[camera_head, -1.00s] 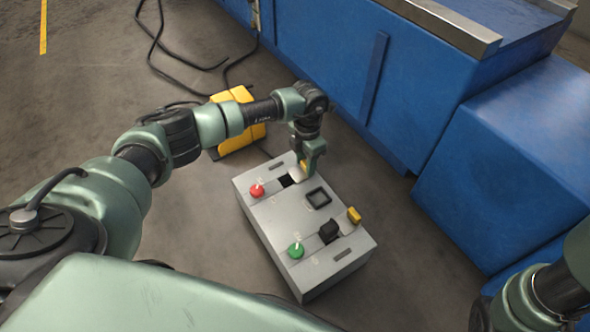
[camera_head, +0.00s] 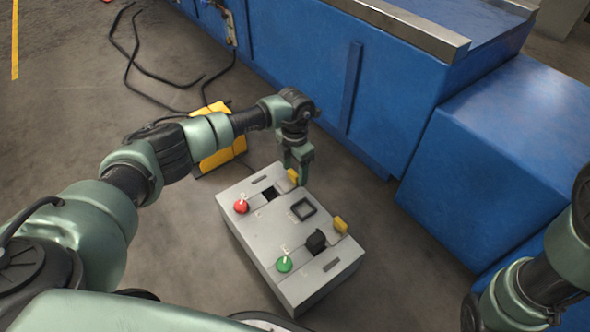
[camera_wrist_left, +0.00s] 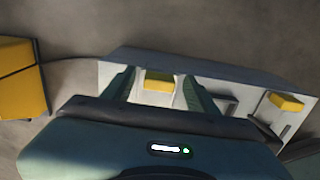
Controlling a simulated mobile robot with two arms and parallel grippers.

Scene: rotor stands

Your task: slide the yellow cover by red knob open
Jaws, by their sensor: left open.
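The grey control box (camera_head: 248,226) stands on the floor. The red knob (camera_head: 241,206) is at its left edge, beside a dark square opening (camera_head: 269,193). In line with them at the far edge is the yellow cover's tab (camera_head: 293,175). My left gripper (camera_head: 297,170) is open at this yellow tab. In the left wrist view the yellow tab (camera_wrist_left: 159,82) shows between the two spread fingers (camera_wrist_left: 160,88); I cannot tell whether they touch it. My right gripper is not in view; only part of that arm shows at the right edge.
A green knob (camera_head: 284,264), a black block (camera_head: 316,242) and a second yellow tab (camera_head: 341,225) form another row on the box. A yellow case (camera_head: 215,137) stands behind my left arm. Large blue machinery (camera_head: 480,150) bounds the right; the left floor is open.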

